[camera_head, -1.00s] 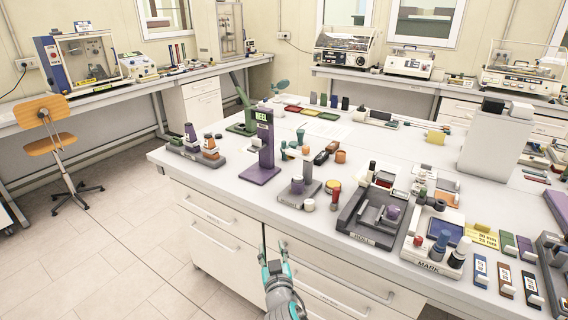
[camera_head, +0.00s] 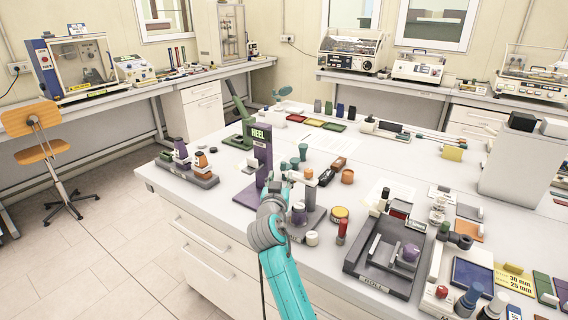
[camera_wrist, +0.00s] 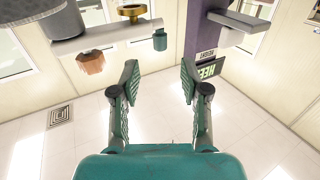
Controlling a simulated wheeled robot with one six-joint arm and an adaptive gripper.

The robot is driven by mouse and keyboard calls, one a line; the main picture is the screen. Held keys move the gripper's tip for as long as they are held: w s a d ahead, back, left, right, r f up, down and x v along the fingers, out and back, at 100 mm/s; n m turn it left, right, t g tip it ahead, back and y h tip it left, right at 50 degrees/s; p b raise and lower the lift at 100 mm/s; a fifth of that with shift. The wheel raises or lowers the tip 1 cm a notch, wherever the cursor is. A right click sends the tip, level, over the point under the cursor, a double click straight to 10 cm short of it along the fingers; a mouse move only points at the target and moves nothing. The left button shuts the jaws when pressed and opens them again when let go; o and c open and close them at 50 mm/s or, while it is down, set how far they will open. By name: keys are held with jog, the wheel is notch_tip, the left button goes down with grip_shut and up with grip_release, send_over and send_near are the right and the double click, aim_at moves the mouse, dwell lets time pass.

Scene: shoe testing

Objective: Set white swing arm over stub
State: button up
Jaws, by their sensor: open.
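My gripper (camera_head: 278,187) is beside the purple HEEL post (camera_head: 263,155), above the grey base at the front of the table. It also shows in the wrist view (camera_wrist: 159,70), with its two green fingers apart and nothing between them. A short white piece (camera_head: 294,176), which looks like the swing arm, is just right of my gripper. I cannot tell for sure which piece is the stub. The wrist view is upside down; a pale bar (camera_wrist: 115,36) crosses its upper left and the post (camera_wrist: 205,30) stands right.
Green cups (camera_head: 302,150), an orange cup (camera_head: 347,176), a yellow-topped tin (camera_head: 340,213) and a red tube (camera_head: 342,231) stand close by on the right. A grey fixture (camera_head: 378,262) is farther right.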

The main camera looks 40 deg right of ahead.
aim_at(283, 166)
jog(key=x, duration=0.8)
jog(key=shift+w+d, duration=0.2)
jog(key=shift+d, duration=0.05)
grip_shut()
